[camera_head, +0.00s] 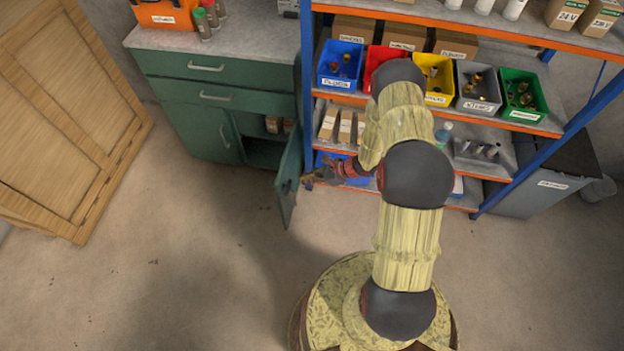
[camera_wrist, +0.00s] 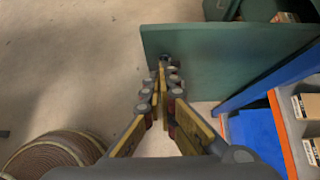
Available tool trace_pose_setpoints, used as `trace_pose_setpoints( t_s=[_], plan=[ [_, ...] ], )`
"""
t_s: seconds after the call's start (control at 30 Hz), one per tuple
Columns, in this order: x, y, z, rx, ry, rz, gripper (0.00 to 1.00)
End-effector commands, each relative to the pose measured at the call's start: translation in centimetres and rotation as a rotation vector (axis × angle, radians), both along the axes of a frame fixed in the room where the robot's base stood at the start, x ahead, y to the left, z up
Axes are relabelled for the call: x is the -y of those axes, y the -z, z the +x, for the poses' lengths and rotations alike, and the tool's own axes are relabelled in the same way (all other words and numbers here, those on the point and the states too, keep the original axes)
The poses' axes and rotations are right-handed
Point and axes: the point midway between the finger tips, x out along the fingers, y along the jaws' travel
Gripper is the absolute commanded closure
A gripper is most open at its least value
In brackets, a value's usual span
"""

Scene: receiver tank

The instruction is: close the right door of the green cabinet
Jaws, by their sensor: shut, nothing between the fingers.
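The green cabinet (camera_head: 205,84) stands at the back left in the head view. Its right door (camera_head: 289,180) stands open, swung out toward me, with the dark inside and some boxes showing behind it. Its left door (camera_head: 205,132) is shut. My gripper (camera_head: 308,180) is just right of the open door, close to its outer side. In the wrist view my gripper (camera_wrist: 163,66) is shut and empty, its tips at the lower left part of the door panel (camera_wrist: 225,65). I cannot tell whether the tips touch the door.
The blue and orange shelf rack (camera_head: 474,202) with several coloured bins stands close to the right of the door. A large wooden crate (camera_head: 70,110) stands at the left. The floor (camera_head: 180,250) in front of the cabinet is clear.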

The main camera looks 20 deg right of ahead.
Motion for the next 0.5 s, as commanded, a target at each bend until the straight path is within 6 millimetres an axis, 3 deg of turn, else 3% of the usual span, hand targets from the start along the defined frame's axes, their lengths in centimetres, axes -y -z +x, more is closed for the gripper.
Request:
trace_pose_setpoints(
  t_s=[0.23, 0.5],
  plan=[
    [-3.0, 3.6, 2.1, -0.002, -0.003, 0.000, 1.00],
    [-5.6, 3.2, 4.0, -0.001, -0.001, -0.001, 1.00]
  ],
)
